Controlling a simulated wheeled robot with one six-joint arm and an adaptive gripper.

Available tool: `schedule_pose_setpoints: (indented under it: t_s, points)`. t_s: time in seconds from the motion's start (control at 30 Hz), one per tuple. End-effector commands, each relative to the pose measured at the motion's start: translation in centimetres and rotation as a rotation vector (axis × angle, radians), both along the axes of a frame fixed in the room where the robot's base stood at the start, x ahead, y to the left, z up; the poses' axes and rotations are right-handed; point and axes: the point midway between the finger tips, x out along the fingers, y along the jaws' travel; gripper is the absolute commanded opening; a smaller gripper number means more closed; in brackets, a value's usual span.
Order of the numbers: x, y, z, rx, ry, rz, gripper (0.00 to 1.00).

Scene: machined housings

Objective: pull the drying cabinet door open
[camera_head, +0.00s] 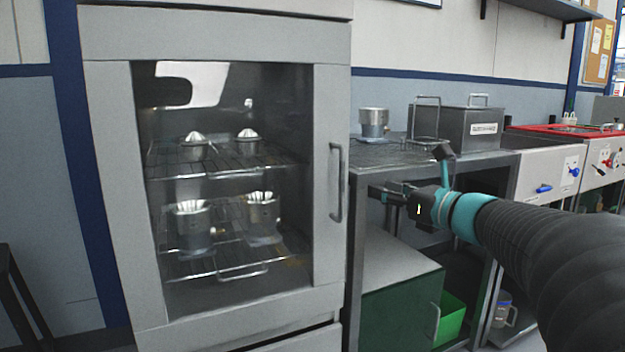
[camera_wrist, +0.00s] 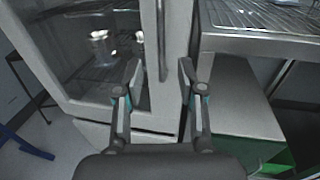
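The drying cabinet (camera_head: 105,190) stands at the left in the head view, its glass-fronted door (camera_head: 330,270) shut. The door's vertical bar handle (camera_head: 336,182) is on the door's right side. In the wrist view the handle (camera_wrist: 161,40) runs down from the top edge, ahead of my gripper and between the lines of its fingers. My gripper (camera_head: 375,193) is to the right of the handle in the head view. In the wrist view my gripper (camera_wrist: 160,75) has its two fingers spread apart with nothing between them. I cannot tell how far the handle is from the fingertips.
A metal bench (camera_head: 400,154) stands right of the cabinet, with a steel bin (camera_head: 468,128) and a machined housing (camera_head: 374,122) on it. Under it are a green cabinet (camera_head: 400,310) and a green crate (camera_head: 452,318). Several housings sit on racks behind the glass.

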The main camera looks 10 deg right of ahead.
Motion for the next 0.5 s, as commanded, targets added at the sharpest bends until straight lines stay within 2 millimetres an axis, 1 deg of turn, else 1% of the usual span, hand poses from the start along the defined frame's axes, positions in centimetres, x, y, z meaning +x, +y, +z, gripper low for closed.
schedule_pose_setpoints:
  t_s: [0.07,0.17,0.5]
  points:
    - [0.5,0.0,0.2,0.017,-0.001,-0.003,0.39]
    - [1.5,0.6,0.2,0.016,0.0,-0.002,0.39]
    - [6.8,3.7,0.2,0.013,-0.001,0.0,0.39]
